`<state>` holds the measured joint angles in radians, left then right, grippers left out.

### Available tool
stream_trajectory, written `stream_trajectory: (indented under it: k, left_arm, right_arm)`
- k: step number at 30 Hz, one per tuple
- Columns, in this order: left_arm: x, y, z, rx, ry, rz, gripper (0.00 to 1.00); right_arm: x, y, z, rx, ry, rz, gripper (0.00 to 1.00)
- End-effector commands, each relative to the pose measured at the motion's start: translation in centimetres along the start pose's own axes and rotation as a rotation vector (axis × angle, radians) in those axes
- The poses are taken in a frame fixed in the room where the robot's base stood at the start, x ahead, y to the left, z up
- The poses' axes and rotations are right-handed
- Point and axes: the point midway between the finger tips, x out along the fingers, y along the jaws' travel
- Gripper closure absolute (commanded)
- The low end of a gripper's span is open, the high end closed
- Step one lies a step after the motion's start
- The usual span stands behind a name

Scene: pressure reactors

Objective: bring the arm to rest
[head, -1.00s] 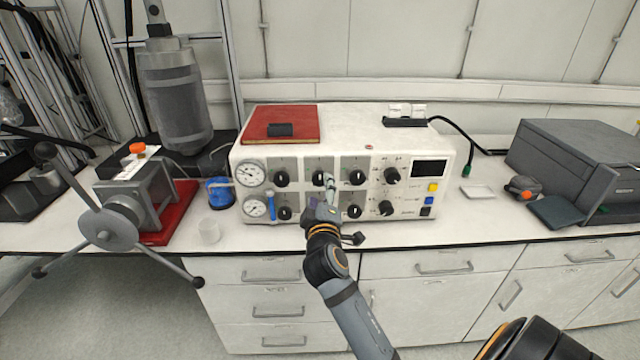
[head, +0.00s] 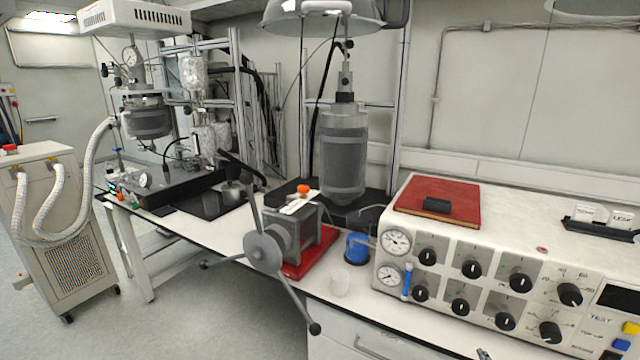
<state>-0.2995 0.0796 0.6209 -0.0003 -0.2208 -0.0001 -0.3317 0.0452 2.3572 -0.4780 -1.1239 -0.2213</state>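Only a small grey tip (head: 483,353) shows at the bottom edge in the head view, below the front of the white control box (head: 455,300). It looks like the end of my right gripper, but too little shows to tell its state. It is apart from the knobs. The rest of that arm is out of the picture. My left gripper is not in view.
The white control box carries a red book (head: 465,196) with a small black object (head: 437,205) on it. A clamp with long handles (head: 264,250) overhangs the bench's front edge.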

Motion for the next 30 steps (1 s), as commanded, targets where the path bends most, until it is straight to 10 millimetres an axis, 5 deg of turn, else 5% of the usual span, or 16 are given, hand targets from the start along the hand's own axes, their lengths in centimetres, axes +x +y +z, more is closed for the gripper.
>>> stream_trajectory:
  k: [3,13,23,26,30]
  left_arm:
    - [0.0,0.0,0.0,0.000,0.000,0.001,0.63]
    - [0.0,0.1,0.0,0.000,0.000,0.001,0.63]
    - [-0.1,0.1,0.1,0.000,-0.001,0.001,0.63]
    - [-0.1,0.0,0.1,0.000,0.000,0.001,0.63]
    - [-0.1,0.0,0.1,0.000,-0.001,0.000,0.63]
  right_arm:
    - [-1.7,-4.1,4.9,0.089,-0.153,-0.178,0.36]
    - [-9.1,-12.0,14.1,0.213,-0.521,-0.532,0.36]
    - [0.1,-19.4,22.5,0.211,-0.571,-0.526,0.36]
    - [2.4,-22.1,26.8,0.210,-0.594,-0.528,0.36]
    - [4.5,-26.7,35.4,0.208,-0.638,-0.533,0.36]
